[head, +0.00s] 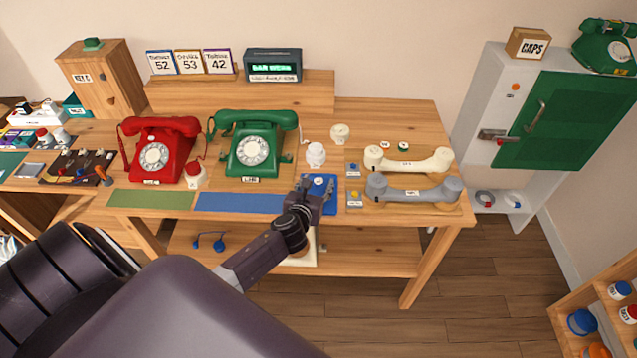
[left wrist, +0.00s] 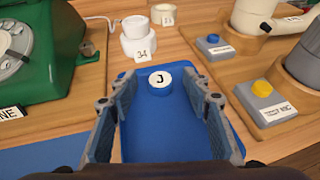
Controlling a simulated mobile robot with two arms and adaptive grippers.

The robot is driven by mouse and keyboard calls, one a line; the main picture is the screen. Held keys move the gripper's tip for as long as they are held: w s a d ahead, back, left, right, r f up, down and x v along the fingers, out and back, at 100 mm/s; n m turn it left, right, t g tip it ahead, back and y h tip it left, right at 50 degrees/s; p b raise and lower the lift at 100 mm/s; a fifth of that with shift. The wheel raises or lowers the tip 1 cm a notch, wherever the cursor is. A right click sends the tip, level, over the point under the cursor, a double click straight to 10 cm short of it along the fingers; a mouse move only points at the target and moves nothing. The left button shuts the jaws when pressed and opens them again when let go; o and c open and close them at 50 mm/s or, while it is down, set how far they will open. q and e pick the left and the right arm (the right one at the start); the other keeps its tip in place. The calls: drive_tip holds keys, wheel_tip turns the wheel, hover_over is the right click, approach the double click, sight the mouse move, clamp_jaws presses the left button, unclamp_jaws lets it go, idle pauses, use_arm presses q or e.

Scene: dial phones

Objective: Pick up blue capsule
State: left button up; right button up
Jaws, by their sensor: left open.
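The blue capsule (left wrist: 160,84) has a white top marked J and stands on a blue mat (left wrist: 165,135) in the left wrist view. In the head view its white top (head: 319,181) shows just beyond my left gripper (head: 318,189), which hides part of the mat. My left gripper is open and empty. In the left wrist view its two fingers reach over the mat, and the capsule sits between their far ends, with a gap on each side. My right gripper is not in view.
A green dial phone (head: 252,148) stands left of the mat and a red one (head: 160,150) farther left. A white capsule (head: 316,154) marked 34 stands just behind the mat. Cream (head: 408,160) and grey (head: 412,190) handsets lie on a wooden board at right.

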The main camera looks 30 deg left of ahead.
use_arm(q)
drive_tip(key=c, duration=1.2)
